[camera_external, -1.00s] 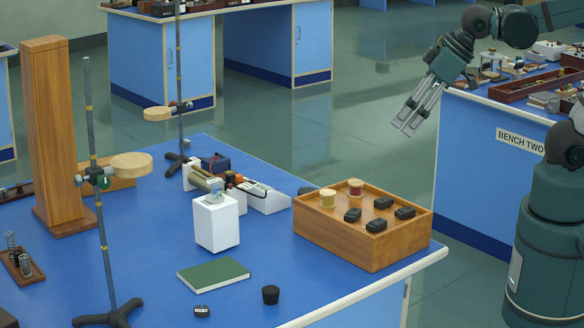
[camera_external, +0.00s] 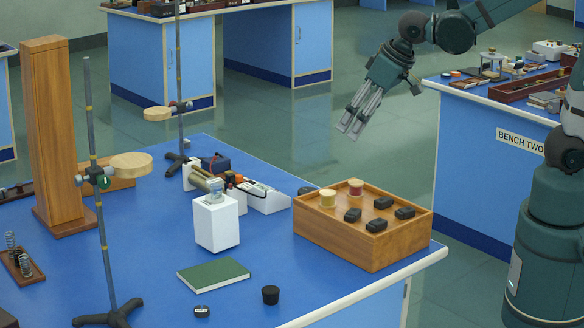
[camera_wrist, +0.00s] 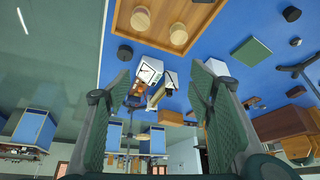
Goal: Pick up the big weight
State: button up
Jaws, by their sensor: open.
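I cannot tell for sure which thing is the big weight. A black, slightly tapered cylinder (camera_external: 270,294) stands on the blue bench near its front edge; it also shows at the upper right of the wrist view (camera_wrist: 291,14). A smaller dark piece with a pale label (camera_external: 202,312) lies to its left. A dark round thing (camera_external: 306,191), partly hidden behind the wooden box, shows whole in the wrist view (camera_wrist: 125,52). My gripper (camera_external: 349,133) is open and empty, in the air beyond the box; its fingers frame the wrist view (camera_wrist: 160,76).
The wooden box (camera_external: 334,237) holds two spools and several black blocks. A green book (camera_external: 213,274), a white block (camera_external: 216,225), clamp stands (camera_external: 104,240) and a tall wooden column (camera_external: 55,140) stand or lie on the bench.

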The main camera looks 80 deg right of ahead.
jog(key=w+d+f+m+g, duration=0.1)
jog(key=w+d+f+m, duration=0.2)
jog(key=w+d+f, duration=0.45)
jog(key=m+g+h+b, duration=0.1)
jog(key=m+h, duration=0.1)
send_near(307, 190)
jog(key=shift+w+d+f, duration=0.2)
jog(key=shift+d+f, duration=0.05)
jog(key=shift+d, duration=0.15)
jog(key=shift+f, duration=0.1)
jog(key=shift+b+x, duration=0.4)
jog(key=shift+x, duration=0.85)
jog(key=shift+a+b+x, duration=0.15)
jog(key=shift+b+x, duration=0.15)
jog(key=shift+x, duration=1)
jog(key=shift+a+b+x, duration=0.15)
jog(key=shift+b+x, duration=0.1)
jog(key=shift+x, duration=1)
jog(key=shift+s+f, duration=0.1)
jog(key=shift+f, duration=0.05)
